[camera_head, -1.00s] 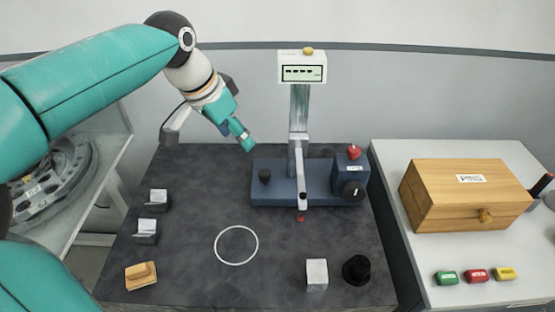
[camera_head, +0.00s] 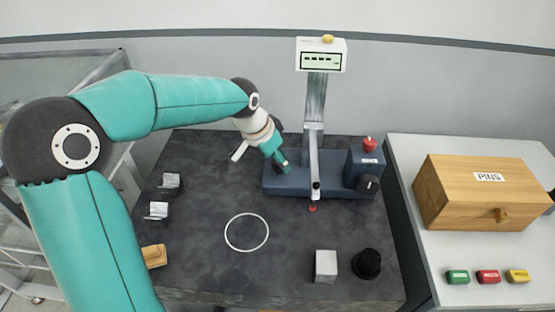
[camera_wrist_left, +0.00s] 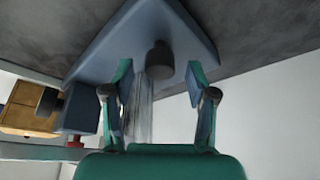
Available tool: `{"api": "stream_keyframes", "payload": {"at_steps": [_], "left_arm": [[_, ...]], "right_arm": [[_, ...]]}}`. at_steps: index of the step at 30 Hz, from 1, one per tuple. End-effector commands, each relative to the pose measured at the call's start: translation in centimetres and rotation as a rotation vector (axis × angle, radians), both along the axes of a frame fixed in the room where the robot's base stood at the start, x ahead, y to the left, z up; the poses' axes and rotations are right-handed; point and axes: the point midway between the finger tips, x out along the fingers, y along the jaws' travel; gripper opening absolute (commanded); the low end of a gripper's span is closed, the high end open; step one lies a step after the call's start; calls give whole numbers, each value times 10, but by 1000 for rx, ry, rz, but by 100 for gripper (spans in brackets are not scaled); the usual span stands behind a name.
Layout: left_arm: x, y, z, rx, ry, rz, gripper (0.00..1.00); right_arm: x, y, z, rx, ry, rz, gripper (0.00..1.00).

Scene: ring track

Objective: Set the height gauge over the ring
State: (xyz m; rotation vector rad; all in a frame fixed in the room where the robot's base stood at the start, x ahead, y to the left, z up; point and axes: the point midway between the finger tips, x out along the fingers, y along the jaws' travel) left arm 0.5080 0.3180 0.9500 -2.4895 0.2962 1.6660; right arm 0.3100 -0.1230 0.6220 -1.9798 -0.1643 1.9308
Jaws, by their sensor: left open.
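The height gauge has a blue base (camera_head: 340,185), a grey column (camera_head: 317,100) and a display head (camera_head: 320,57). It stands upright toward the back of the dark table, and its base also shows in the left wrist view (camera_wrist_left: 190,30). The white ring (camera_head: 247,232) lies flat on the table, in front of and left of the base. My left gripper (camera_head: 284,168) is at the left end of the base. In the left wrist view the open fingers (camera_wrist_left: 160,84) flank the base's black knob (camera_wrist_left: 160,60); contact cannot be told. In the head view the gripper hides the knob.
A silver block (camera_head: 326,266) and a black round piece (camera_head: 366,264) stand near the front right. Small metal blocks (camera_head: 158,210) and a wooden block (camera_head: 154,256) are at the left. A wooden PINS box (camera_head: 475,195) and coloured tags (camera_head: 488,276) sit on the right table.

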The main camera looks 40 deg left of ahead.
Motion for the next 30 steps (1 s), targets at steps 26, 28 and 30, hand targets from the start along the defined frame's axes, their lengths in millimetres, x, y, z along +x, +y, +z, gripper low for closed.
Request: {"api": "stream_keyframes", "payload": {"at_steps": [26,28,30], "left_arm": [[3,-1,-6,0,-2,-1,0],[3,-1,-6,0,-2,-1,0],[3,-1,-6,0,-2,-2,0]], "right_arm": [[0,0,0,0,0,0,40],[0,0,0,0,0,0,40],[0,0,0,0,0,0,40]]}}
